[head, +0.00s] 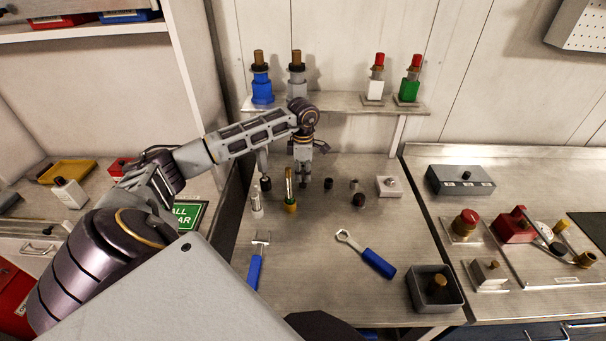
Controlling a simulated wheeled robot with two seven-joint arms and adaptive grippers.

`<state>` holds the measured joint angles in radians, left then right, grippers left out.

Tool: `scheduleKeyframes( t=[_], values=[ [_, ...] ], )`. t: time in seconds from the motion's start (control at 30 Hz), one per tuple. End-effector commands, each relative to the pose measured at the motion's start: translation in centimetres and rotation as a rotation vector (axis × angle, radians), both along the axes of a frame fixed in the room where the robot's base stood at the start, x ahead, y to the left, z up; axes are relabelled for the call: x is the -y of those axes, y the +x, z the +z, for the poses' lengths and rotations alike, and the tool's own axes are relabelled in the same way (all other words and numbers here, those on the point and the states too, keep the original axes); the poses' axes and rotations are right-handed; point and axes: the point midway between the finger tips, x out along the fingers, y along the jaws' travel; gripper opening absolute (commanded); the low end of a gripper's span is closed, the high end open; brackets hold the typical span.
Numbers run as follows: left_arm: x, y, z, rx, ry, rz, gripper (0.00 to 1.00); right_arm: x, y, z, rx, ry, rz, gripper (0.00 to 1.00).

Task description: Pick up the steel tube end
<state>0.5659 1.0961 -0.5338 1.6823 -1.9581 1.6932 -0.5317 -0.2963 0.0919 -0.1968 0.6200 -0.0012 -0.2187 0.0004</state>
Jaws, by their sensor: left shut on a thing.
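My left gripper (304,183) points down over the middle bench, with its fingers close together just above the bench top. It is shut on a small grey piece, apparently the steel tube end, which the fingers mostly hide. I cannot tell whether this piece touches the bench. My right gripper is not in view.
A glass tube with a brass base (290,207) and a pale tube (256,204) stand close left of the gripper. Small dark fittings (358,200) stand to its right. A blue-handled wrench (379,263), another blue-handled tool (255,271) and a grey bin (434,303) lie nearer. A shelf (340,106) with coloured fittings is behind.

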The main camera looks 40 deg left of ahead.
Motion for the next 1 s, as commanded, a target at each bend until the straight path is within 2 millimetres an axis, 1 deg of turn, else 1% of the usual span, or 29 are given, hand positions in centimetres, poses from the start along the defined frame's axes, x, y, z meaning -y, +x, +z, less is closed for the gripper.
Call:
scheduleKeyframes(
  t=[0.17,0.37,0.47,1.0],
  values=[
    [0.0,0.1,0.8,0.002,0.001,0.0,0.0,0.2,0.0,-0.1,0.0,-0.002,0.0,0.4],
    [0.0,0.1,2.7,0.004,0.0,0.0,0.0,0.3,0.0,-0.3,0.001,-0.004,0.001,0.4],
    [0.0,0.1,4.0,0.004,0.001,0.0,0.0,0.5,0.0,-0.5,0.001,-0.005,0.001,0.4],
    [0.0,0.1,12.7,0.003,-0.001,0.0,0.0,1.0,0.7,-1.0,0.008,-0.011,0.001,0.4]
  ],
)
